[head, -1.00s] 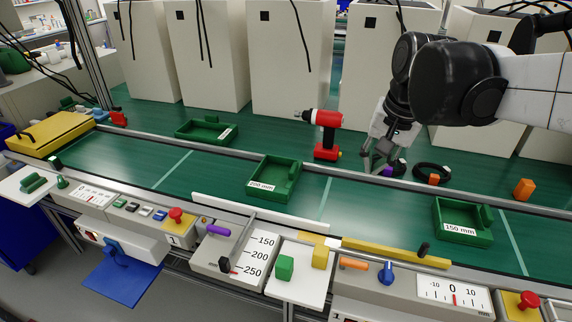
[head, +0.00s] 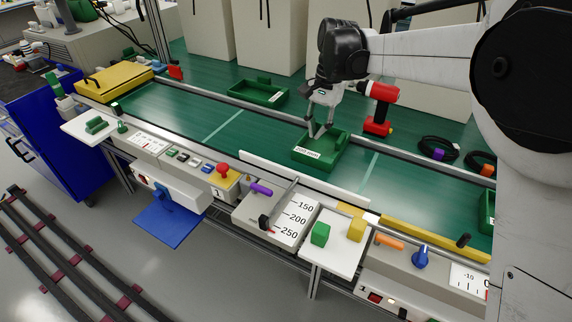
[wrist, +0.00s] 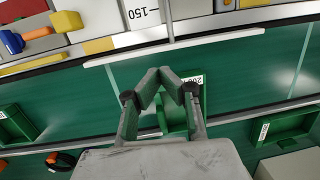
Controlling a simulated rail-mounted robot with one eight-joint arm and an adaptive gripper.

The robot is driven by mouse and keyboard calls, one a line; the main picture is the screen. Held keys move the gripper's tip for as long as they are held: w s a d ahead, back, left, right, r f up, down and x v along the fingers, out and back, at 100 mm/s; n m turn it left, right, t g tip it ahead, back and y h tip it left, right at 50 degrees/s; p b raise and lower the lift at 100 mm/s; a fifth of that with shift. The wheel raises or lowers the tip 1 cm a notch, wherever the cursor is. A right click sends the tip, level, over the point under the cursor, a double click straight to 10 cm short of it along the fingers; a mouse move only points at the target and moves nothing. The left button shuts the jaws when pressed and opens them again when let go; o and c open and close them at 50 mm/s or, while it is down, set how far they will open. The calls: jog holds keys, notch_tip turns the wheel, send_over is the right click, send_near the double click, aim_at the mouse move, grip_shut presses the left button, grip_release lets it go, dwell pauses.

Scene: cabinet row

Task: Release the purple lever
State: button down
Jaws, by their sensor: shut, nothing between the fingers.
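The purple lever (head: 261,189) lies at the upper left corner of the white panel (head: 250,212) marked 150, 200 and 250, at the front edge of the conveyor. It is not visible in the wrist view. My gripper (head: 318,134) is shut and empty, above the conveyor at the green 200 mm tray (head: 333,160), behind and to the right of the lever and clear of it. The wrist view shows my gripper (wrist: 165,72) with its fingertips together, over part of that tray (wrist: 171,118).
A white guide bar (head: 290,178) runs along the conveyor's near edge between my gripper and the lever. A red button (head: 223,169) stands left of the lever. A black-knobbed slider (head: 264,221), green block (head: 320,234) and yellow block (head: 357,230) are nearby. A red drill (head: 379,107) stands behind.

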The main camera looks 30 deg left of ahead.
aim_at(262, 192)
jog(key=s+a+f+g, duration=0.1)
jog(key=s+a+f, duration=0.1)
jog(key=a+f, duration=0.4)
jog(key=a, duration=0.3)
jog(key=shift+s+a+f+h, duration=0.3)
jog(key=shift+s+h, duration=0.05)
jog(key=shift+h, duration=0.05)
jog(key=x, duration=0.9)
jog(key=shift+s+f+b, duration=0.2)
jog(key=shift+f+b, duration=0.1)
jog(key=shift+b, duration=0.05)
jog(key=s, duration=0.3)
jog(key=shift+d+f, duration=0.1)
jog(key=shift+d, duration=0.05)
jog(key=shift+s, duration=0.55)
